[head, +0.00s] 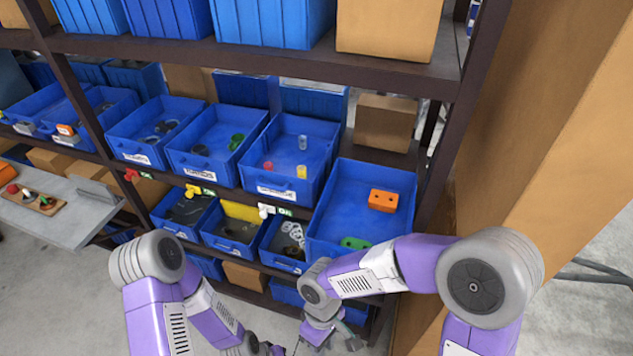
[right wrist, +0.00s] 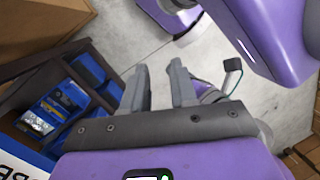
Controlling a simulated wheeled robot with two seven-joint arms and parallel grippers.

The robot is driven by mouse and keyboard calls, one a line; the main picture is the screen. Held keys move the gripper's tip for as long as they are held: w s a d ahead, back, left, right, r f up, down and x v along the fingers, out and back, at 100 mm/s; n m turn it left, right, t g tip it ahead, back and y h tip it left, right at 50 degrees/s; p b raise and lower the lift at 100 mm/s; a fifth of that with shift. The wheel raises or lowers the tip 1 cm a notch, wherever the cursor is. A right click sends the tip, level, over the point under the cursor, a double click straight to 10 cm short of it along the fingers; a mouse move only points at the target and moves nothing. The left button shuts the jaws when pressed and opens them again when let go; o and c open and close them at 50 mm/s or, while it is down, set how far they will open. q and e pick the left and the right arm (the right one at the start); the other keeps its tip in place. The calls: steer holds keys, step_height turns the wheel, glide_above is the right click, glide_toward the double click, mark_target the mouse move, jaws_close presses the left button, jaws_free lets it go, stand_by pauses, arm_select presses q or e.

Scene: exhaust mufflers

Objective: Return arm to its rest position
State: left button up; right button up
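My right arm (head: 372,274) is bent and reaches in from the right in the head view, in front of the shelf. My right gripper (head: 332,338) hangs below its wrist, low in the picture. In the right wrist view the right gripper (right wrist: 161,85) has its two fingers apart with nothing between them, above grey floor. My left arm (head: 155,305) is folded at the lower left. My left gripper (head: 263,349) is at the bottom edge, mostly cut off, so its fingers cannot be made out.
A dark shelf (head: 270,64) holds several blue bins. The large right bin (head: 338,205) holds an orange block (head: 383,200) and a green part (head: 355,243), close to my right arm. A tan post (head: 560,120) stands at the right. A grey table (head: 70,225) stands at the left.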

steer(key=d+f+m+t+y+b, duration=0.1)
steer(key=f+m, duration=0.3)
steer(key=f, duration=0.5)
steer(key=d+f+m+t+y+b, duration=0.1)
steer(key=d+f+m+y+b, duration=0.1)
steer(key=f, duration=0.7)
steer(key=d+f+m+t+y+b, duration=0.1)
steer(key=d+f+m+b, duration=0.3)
steer(key=f+m, duration=0.3)
step_height(320, 180, down, 2)
steer(key=shift+d+f+t, duration=0.25)
steer(key=shift+d+t, duration=0.05)
steer(key=shift+d, duration=0.35)
